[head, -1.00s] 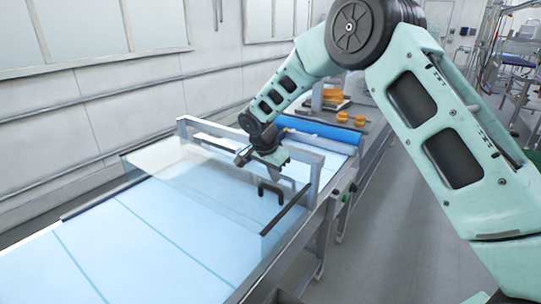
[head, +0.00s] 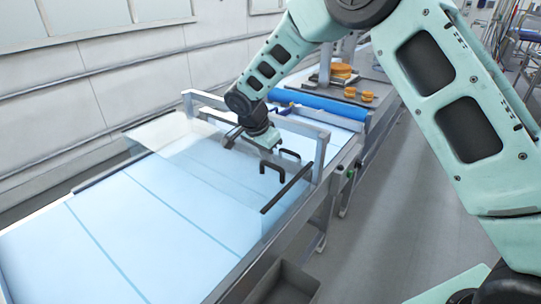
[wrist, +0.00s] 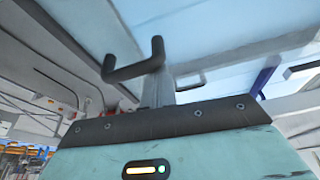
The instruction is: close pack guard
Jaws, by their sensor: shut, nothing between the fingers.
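The pack guard (head: 178,146) is a clear panel over the pale blue belt, just in front of a grey frame. I cannot tell its exact tilt through the glare. A dark bracket-shaped handle (head: 264,178) shows near its right side, with a similar dark shape behind it. My gripper (head: 232,138) is shut and empty, above the guard and left of the handle, apart from it in the picture. In the wrist view a dark handle (wrist: 135,66) stands just beyond my gripper's housing. The fingertips are not clear there.
The grey frame (head: 322,150) spans the belt (head: 120,225). Behind it are a blue roller (head: 320,105) and orange round items (head: 358,95) on a dark surface. A grey bin (head: 285,284) sits low at the front. Floor on the right is clear.

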